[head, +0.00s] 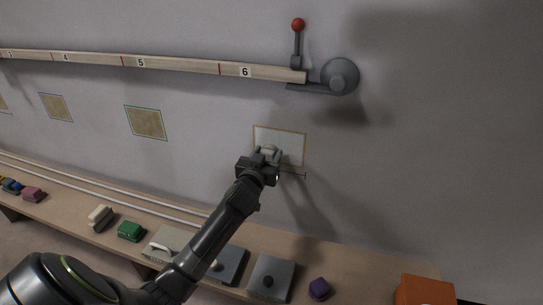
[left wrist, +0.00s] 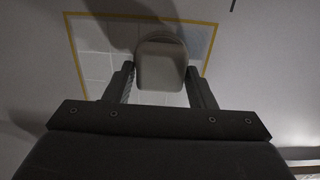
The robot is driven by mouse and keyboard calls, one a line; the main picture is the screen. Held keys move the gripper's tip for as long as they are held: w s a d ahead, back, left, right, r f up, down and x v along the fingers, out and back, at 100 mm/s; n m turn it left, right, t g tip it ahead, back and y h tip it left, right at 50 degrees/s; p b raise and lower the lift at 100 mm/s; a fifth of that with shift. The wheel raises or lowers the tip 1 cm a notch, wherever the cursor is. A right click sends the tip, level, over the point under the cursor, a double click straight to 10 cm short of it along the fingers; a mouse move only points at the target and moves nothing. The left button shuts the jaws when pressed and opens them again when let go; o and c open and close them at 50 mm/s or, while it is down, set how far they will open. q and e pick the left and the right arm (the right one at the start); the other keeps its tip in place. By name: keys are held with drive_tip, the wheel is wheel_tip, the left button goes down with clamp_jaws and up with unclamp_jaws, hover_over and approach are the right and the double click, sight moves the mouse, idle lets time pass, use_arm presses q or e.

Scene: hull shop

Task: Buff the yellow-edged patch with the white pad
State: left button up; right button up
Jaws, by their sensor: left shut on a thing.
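The yellow-edged patch (head: 292,143) is on the wall right of centre in the head view. Its inside looks pale, and the left wrist view shows faint grid lines across the patch (left wrist: 95,62). My left gripper (head: 266,157) is shut on the white pad (head: 268,149), in front of the patch's lower left part. In the left wrist view the pad (left wrist: 161,65) sits between the two fingers and covers part of the patch. I cannot tell whether the pad touches the wall. My right gripper is not in view.
A numbered rail (head: 180,65) runs above, ending at a red-knobbed lever (head: 297,45). Brown patches (head: 146,122) hang to the left. The bench below holds a green block (head: 131,231), a cream block (head: 100,217), grey plates (head: 270,277), a purple block (head: 319,289) and an orange box (head: 425,290).

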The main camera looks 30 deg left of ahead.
use_arm(q)
drive_tip(key=shift+s+a, duration=0.2)
drive_tip(key=shift+a, duration=0.65)
drive_tip(key=shift+s+a, duration=0.2)
drive_tip(key=shift+a, duration=0.6)
drive_tip(key=shift+s+a, duration=0.2)
drive_tip(key=shift+a, duration=0.65)
drive_tip(key=o, duration=0.3)
drive_tip(key=c, duration=0.3)
drive_tip(key=shift+s+d, duration=0.1)
drive_tip(key=shift+s, duration=0.05)
drive_tip(key=shift+s+d, duration=0.1)
drive_tip(key=shift+s, duration=0.35)
drive_tip(key=p, duration=0.1)
approach(255, 145)
